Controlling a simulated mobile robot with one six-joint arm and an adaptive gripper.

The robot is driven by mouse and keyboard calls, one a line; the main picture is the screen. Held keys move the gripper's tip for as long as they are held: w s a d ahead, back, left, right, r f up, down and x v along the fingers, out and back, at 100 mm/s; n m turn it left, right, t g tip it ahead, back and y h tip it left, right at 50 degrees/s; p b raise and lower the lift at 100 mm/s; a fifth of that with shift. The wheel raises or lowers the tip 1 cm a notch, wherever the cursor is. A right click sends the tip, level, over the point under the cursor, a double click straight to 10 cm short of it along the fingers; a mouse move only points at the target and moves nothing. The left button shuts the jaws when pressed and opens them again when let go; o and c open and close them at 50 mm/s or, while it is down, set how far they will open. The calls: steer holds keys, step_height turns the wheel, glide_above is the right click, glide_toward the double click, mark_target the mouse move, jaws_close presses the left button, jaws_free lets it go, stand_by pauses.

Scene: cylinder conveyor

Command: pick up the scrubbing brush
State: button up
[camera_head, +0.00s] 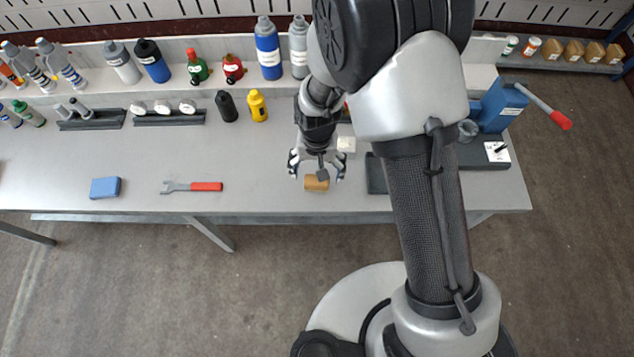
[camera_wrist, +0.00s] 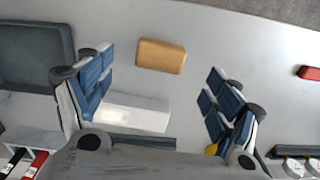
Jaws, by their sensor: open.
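The scrubbing brush, as far as I can tell, is the tan block (camera_head: 316,184) lying flat on the grey workbench near its front edge. No bristles show. My gripper (camera_head: 317,172) is above the bench, at the tan block, with its fingers spread to either side. In the wrist view the tan block (camera_wrist: 162,56) lies beyond the fingertips, between the lines of the two blue-padded fingers of my gripper (camera_wrist: 160,82). It looks apart from both fingers, and nothing is held.
A white block (camera_head: 346,145) lies just behind my gripper. A red-handled wrench (camera_head: 192,187) and a blue sponge-like block (camera_head: 105,187) lie to the left. A dark tray (camera_head: 376,174) is close on the right. Bottles line the back. Bench between wrench and tan block is clear.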

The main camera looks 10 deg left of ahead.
mark_target(316, 182)
step_height(316, 182, down, 9)
steer(key=b, duration=0.2)
steer(key=shift+a+r+b, duration=0.1)
steer(key=shift+r+b, duration=0.1)
steer(key=shift+b, duration=0.2)
steer(key=shift+r, duration=0.1)
steer(key=shift+c, duration=0.3)
steer(key=c, duration=1.1)
